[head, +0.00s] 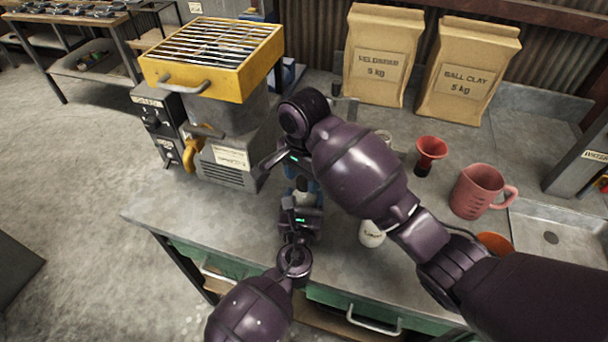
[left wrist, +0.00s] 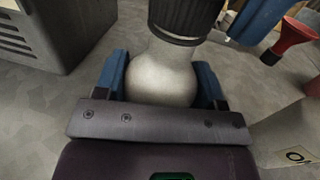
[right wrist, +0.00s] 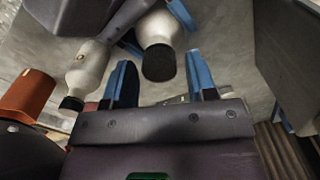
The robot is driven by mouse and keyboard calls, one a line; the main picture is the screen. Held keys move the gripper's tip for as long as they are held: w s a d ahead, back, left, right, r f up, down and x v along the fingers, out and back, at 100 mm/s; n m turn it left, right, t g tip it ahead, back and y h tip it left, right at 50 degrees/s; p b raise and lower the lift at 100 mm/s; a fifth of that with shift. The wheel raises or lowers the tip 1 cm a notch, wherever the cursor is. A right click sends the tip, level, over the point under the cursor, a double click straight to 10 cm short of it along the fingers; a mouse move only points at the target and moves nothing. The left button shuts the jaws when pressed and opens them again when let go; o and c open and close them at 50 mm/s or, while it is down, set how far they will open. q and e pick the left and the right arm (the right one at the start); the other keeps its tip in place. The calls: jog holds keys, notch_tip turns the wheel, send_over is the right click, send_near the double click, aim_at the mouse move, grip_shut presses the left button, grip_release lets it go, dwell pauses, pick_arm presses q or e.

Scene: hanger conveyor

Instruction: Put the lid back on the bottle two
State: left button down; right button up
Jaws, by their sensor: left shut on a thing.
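My left gripper (left wrist: 165,88) is shut on a pale round-bodied bottle (left wrist: 162,75). Its blue fingers lie on both sides of the body. A black ribbed lid (left wrist: 186,18) sits at the top of the bottle's neck; its dark end also shows in the right wrist view (right wrist: 158,63). My right gripper (right wrist: 160,70) is open, with the lid close to its fingertips, in front of or between them. I cannot tell whether a finger touches it. In the head view the right arm hides much of this bottle. I cannot read a number on it.
Another pale bottle (head: 371,235) with a label stands to the right on the counter; it shows a black cap in the right wrist view (right wrist: 72,103).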

jog(key=shift+o, duration=0.3)
jog(key=shift+w+r, duration=0.1)
jog(key=shift+r, duration=2.1)
jog(key=shift+c, duration=0.3)
